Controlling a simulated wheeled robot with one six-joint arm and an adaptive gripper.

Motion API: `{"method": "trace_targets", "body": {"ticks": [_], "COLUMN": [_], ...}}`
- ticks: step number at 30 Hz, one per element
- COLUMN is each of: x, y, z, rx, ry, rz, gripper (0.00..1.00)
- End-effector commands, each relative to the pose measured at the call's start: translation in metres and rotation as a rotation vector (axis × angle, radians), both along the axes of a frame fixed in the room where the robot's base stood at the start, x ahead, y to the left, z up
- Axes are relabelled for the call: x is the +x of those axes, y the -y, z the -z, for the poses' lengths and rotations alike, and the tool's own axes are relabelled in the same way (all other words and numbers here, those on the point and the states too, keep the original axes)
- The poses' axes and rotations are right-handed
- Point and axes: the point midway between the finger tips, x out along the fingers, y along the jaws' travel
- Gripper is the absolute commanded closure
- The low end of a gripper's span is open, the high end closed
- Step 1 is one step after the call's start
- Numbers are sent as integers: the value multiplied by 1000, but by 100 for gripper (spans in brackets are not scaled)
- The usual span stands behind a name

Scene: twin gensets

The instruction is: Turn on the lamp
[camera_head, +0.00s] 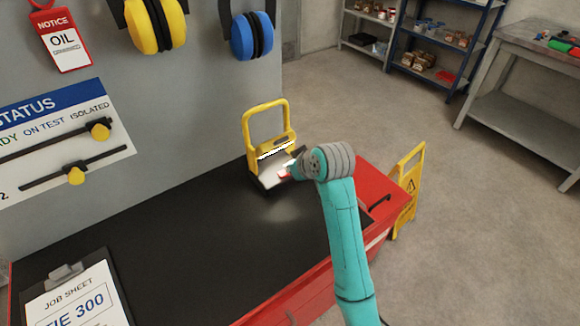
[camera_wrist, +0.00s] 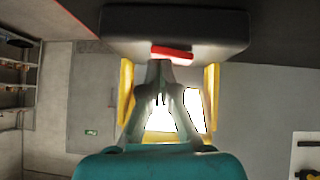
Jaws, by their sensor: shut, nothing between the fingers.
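The lamp (camera_head: 268,152) is a yellow work light with a looped handle, standing on the black top of the red cabinet. Its front panel shines white, and a pale glow lies on the top before it. In the wrist view, the lamp's dark bar (camera_wrist: 200,28) crosses the top, with a red switch (camera_wrist: 174,52) on its edge and yellow frame sides below. My gripper (camera_wrist: 160,66) is shut and empty, its tips at or very close to the red switch; I cannot tell if they touch. In the head view, my arm's wrist partly hides the gripper.
The cabinet top (camera_head: 190,235) is mostly clear, with a clipboard job sheet (camera_head: 75,295) at the near left. The grey panel (camera_head: 190,110) with earmuffs and sliders stands behind. A yellow wet-floor sign (camera_head: 408,190) stands right of the cabinet.

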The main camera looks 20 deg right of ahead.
Motion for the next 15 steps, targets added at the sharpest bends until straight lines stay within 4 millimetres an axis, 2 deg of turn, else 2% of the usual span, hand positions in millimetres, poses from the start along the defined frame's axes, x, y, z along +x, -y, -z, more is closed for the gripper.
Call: {"method": "trace_targets", "body": {"ticks": [15], "x": [-4], "y": [-10], "z": [3], "rx": [-7], "ry": [-9], "rz": [-4], "gripper": [100]}}
